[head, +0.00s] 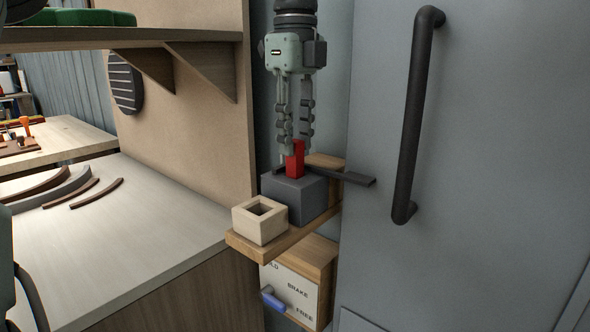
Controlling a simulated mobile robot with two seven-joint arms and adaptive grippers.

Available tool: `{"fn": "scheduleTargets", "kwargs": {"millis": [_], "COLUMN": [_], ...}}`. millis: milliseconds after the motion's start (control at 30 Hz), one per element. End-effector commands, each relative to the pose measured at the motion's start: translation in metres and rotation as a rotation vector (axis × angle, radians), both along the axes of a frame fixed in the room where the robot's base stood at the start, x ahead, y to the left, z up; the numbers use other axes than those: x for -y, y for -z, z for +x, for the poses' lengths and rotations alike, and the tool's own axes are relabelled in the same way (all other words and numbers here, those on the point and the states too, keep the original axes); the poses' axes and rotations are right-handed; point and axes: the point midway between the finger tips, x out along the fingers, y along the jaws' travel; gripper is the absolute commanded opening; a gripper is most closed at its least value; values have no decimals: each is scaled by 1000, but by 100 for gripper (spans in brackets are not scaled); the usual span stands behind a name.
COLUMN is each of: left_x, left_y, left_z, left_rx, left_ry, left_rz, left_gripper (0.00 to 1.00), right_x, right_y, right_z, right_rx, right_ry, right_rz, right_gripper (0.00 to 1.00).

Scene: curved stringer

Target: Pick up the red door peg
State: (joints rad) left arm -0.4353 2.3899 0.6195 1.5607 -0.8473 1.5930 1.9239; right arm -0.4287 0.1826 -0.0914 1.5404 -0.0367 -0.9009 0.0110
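The red door peg (295,159) stands upright on top of a dark grey block (294,197), which sits on a small wooden shelf. I cannot see whether its lower end goes into the block. My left gripper (294,148) points straight down from above, with its fingertips at the peg's upper part. The two fingers look close together, and the peg shows in front of and between them. I cannot tell whether they touch or clamp it. My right gripper is not in view.
A beige block with a square hole (260,221) stands at the shelf's front left (243,247). A dark flat bar (345,177) juts right behind the grey block. A grey door with a black handle (416,115) is close on the right. A box with a blue lever (273,299) is below.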

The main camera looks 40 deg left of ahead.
Motion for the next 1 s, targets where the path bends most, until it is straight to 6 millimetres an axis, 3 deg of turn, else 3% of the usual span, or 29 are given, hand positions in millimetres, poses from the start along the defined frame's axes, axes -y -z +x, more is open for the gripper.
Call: {"fn": "scheduleTargets", "kwargs": {"millis": [33, 200, 667, 767, 1000], "left_x": [0, 0, 0, 0, 0], "left_y": [0, 0, -4, -14, -63], "left_z": [0, 0, 0, 1, 1], "left_rx": [0, 0, 2, 2, 4], "left_ry": [0, 0, 0, -1, -2], "left_rz": [0, 0, 1, 1, 3], "left_gripper": [18, 0, 0, 0, 0], "right_x": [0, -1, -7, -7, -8], "right_y": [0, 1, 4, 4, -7], "right_z": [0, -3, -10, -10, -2], "right_rx": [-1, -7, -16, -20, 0], "right_ry": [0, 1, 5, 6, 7], "right_rz": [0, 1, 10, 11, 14], "right_gripper": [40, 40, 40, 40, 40]}}
